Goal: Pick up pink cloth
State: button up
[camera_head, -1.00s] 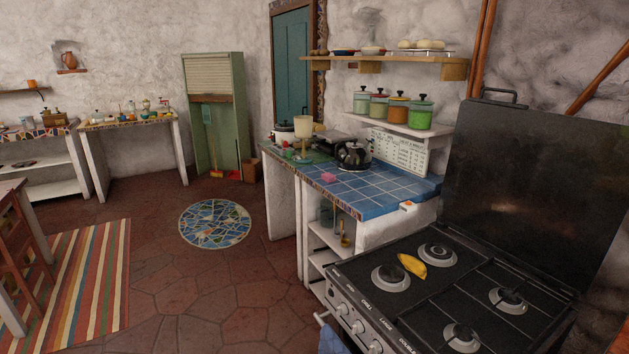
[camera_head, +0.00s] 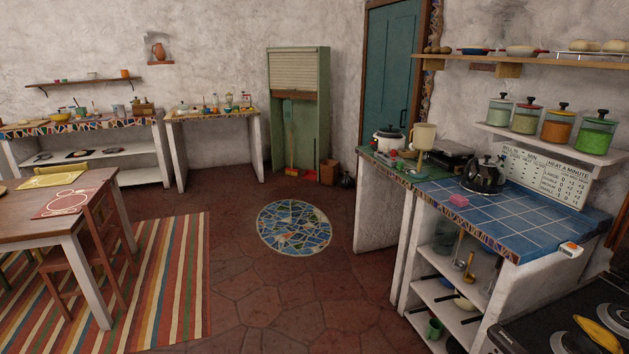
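A small pink block-like thing (camera_head: 459,200) lies on the blue tiled counter (camera_head: 530,222), near its left front edge and in front of the black kettle. It may be the pink cloth, but it is too small to tell. My gripper is not in view.
A wooden chair (camera_head: 95,245) stands against the table (camera_head: 20,222). A striped rug (camera_head: 180,290) and a round mosaic (camera_head: 294,227) lie on the open red floor. A stove (camera_head: 540,330) stands at the lower right, with a kettle (camera_head: 483,175) on the counter.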

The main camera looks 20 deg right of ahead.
aim_at(458, 199)
jog(key=i+j, duration=0.15)
jog(key=i, duration=1.7)
jog(key=i+z, duration=0.45)
jog(key=i+j+z, duration=0.3)
jog(key=i+z, duration=0.15)
jog(key=i+j+z, duration=0.75)
jog(key=z, duration=0.15)
